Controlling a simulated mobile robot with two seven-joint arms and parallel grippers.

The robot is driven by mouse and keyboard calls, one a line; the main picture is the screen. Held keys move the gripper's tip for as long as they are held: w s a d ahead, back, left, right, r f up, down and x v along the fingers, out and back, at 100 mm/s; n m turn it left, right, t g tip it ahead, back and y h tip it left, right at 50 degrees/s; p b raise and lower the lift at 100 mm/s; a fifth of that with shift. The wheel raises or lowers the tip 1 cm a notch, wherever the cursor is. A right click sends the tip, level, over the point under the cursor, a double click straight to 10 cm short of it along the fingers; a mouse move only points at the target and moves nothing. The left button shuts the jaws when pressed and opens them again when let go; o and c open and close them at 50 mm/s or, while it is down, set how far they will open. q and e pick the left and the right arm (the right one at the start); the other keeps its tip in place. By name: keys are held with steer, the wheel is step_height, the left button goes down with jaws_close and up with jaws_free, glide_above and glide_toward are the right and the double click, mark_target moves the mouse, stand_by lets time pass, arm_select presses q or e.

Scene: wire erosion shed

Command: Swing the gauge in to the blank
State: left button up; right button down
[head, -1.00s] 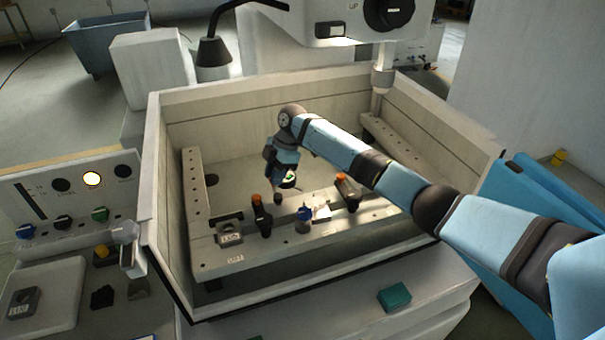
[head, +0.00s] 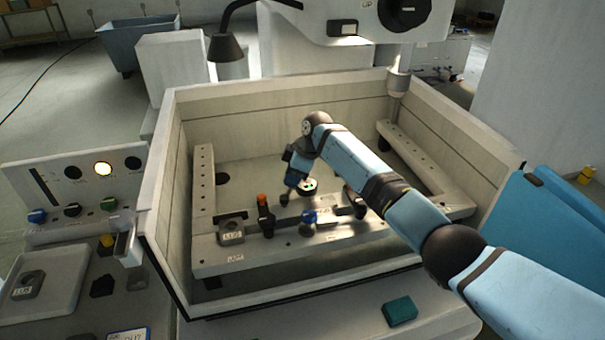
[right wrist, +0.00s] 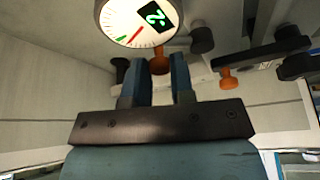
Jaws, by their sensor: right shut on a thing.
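The gauge shows in the right wrist view as a round white dial (right wrist: 138,18) with a green digital readout, just beyond my fingertips. In the head view the gauge (head: 308,186) is small, above the front beam of the tank. My right gripper (right wrist: 166,68) is shut on the gauge; the exact grip spot is hard to see. In the head view this gripper (head: 294,178) points down beside the dial. A grey block (head: 231,230), possibly the blank, sits on the beam's left part, apart from the gauge. My left gripper is not in view.
An orange-topped clamp (head: 264,212) and a blue knob (head: 309,216) stand on the beam (head: 270,257). Tank walls (head: 157,200) surround the work area. A machine head (head: 355,22) hangs behind. A control panel (head: 70,185) is at left. A green block (head: 400,311) lies in front.

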steer(key=shift+d+m, duration=0.15)
steer(key=shift+m, duration=0.15)
stand_by(0.4)
steer(key=c, duration=1)
jaws_free()
steer(key=shift+s, duration=0.1)
steer(key=shift+r, duration=0.1)
steer(key=v, duration=0.6)
steer(key=b+v, duration=0.1)
steer(key=v, duration=0.6)
steer(key=shift+s+d+r, duration=0.2)
steer(key=shift+s+r, duration=0.05)
steer(key=shift+r, duration=0.05)
